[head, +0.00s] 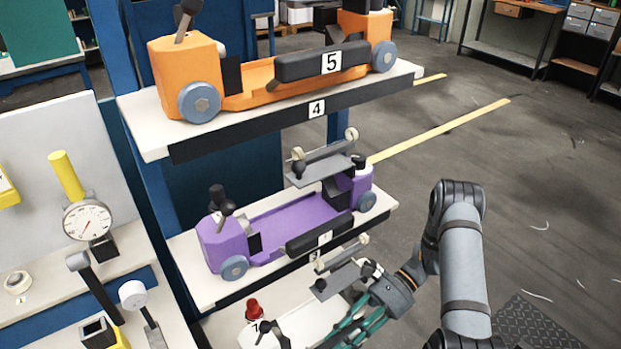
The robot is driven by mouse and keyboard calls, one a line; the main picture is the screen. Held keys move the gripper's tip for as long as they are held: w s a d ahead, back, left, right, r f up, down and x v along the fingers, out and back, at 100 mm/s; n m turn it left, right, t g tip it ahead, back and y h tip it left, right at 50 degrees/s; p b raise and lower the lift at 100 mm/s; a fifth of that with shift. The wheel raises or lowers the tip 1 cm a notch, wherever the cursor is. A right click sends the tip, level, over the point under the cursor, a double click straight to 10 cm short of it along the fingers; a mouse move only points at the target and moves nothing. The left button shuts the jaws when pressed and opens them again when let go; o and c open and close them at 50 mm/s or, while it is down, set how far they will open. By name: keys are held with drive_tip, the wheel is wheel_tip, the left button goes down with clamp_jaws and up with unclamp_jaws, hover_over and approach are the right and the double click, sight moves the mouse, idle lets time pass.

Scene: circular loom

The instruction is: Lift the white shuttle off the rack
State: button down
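The white shuttle (298,318) is low in the head view, below the purple shuttle, and the frame's bottom edge cuts it off. A red-topped part (254,309) and dark fittings show at its left end. My gripper (346,334), with teal finger links, reaches in from the right over or beside its right part. The fingertips are not clearly visible, so I cannot tell whether they touch it or whether the gripper is open. The part of the rack under the white shuttle is hidden.
A purple shuttle (300,222) sits on the middle shelf (190,262), close above my gripper. An orange shuttle (245,85) sits on the top shelf (142,127). A bench with a dial gauge (88,220) stands at left. Open floor (535,200) lies to the right.

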drive_tip(key=s+d+r+p, duration=0.1)
drive_tip(key=s+d+p, duration=0.1)
drive_tip(key=s+d, duration=0.3)
drive_tip(key=shift+s+p, duration=0.4)
drive_tip(key=shift+s, duration=0.6)
